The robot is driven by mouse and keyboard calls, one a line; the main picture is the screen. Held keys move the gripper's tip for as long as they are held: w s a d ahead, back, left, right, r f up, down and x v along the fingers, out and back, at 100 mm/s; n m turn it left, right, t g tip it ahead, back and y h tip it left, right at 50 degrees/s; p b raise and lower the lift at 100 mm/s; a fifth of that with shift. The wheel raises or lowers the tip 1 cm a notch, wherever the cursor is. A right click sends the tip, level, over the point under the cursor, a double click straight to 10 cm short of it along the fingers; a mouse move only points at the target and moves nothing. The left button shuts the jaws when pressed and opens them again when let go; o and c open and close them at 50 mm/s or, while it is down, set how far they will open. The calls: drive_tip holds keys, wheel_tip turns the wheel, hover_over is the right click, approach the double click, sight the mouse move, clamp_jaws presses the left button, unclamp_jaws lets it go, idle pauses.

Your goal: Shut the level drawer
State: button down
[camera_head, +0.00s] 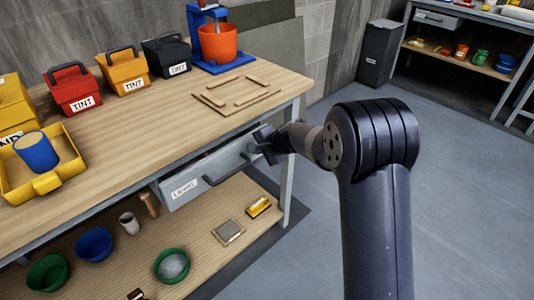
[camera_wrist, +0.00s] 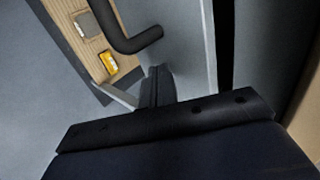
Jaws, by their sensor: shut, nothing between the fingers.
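The grey drawer (camera_head: 178,196) hangs under the wooden workbench top, with a white label that is too small to read surely and a dark bar handle (camera_head: 225,170). Its front appears to stand slightly out from the bench, with a dark gap above it. My gripper (camera_head: 262,146) is shut and empty at the right end of the drawer front, beside the handle. In the wrist view the fingers (camera_wrist: 157,84) point at the grey drawer front (camera_wrist: 187,45), with the handle (camera_wrist: 135,38) to their upper left. I cannot tell whether the fingertips touch the front.
The workbench top (camera_head: 135,150) carries tint boxes, a yellow tray (camera_head: 50,183), a wooden frame and a blue stand with an orange pot (camera_head: 218,42). The lower shelf (camera_head: 205,215) holds bowls and small tools. A bench leg (camera_head: 288,180) stands near my gripper. Floor at right is clear.

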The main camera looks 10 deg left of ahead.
drive_tip(key=shift+w+a+r, duration=0.15)
drive_tip(key=shift+w+a, duration=0.5)
drive_tip(key=shift+a, duration=0.15)
